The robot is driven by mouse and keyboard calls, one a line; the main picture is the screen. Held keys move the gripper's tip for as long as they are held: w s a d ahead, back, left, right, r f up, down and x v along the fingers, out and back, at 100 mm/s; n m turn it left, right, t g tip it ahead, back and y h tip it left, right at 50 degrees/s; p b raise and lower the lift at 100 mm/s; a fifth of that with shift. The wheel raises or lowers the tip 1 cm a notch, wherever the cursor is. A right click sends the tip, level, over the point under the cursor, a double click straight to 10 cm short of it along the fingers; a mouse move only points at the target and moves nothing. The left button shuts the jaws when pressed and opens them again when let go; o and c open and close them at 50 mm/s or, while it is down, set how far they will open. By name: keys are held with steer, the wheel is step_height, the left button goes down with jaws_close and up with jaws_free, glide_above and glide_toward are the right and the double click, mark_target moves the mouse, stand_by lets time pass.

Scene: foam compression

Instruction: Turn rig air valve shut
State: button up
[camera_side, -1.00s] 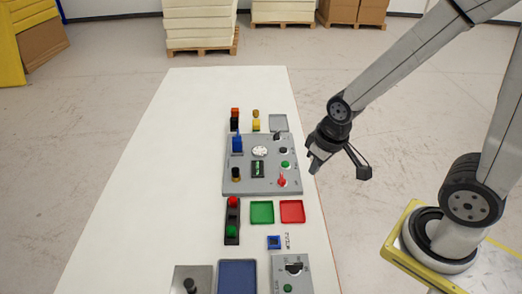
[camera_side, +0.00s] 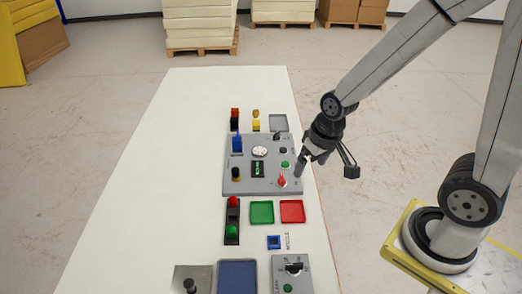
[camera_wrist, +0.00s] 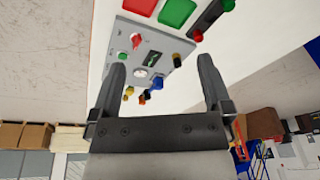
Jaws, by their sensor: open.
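A small red handle (camera_side: 282,180), which looks like the air valve, stands at the near right corner of the grey rig panel (camera_side: 245,188). The red handle also shows in the wrist view (camera_wrist: 136,40), beyond the left finger. My gripper (camera_side: 302,165) is above the right edge of the panel, to the right of and slightly behind the red handle, apart from it. In the wrist view my gripper (camera_wrist: 162,62) has its two fingers wide apart with nothing between them.
The panel also carries a green button (camera_side: 285,164), a white dial (camera_side: 260,151) and a blue block (camera_side: 237,144). A green tray (camera_side: 262,212) and a red tray (camera_side: 292,211) lie in front. The left side of the white table (camera_side: 150,190) is clear.

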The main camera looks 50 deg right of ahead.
steer(key=w+d+f+m+y, duration=0.2)
steer(key=w+d+f+m, duration=0.5)
steer(key=m, duration=0.5)
steer(key=m+y, duration=0.1)
steer(key=m, duration=1.2)
glide_toward(282, 176)
steer(key=f, duration=0.1)
steer(key=shift+s+a+f+t, duration=0.25)
steer(key=shift+t, duration=0.15)
steer(key=shift+x, duration=3.9)
steer(key=c, duration=1.2)
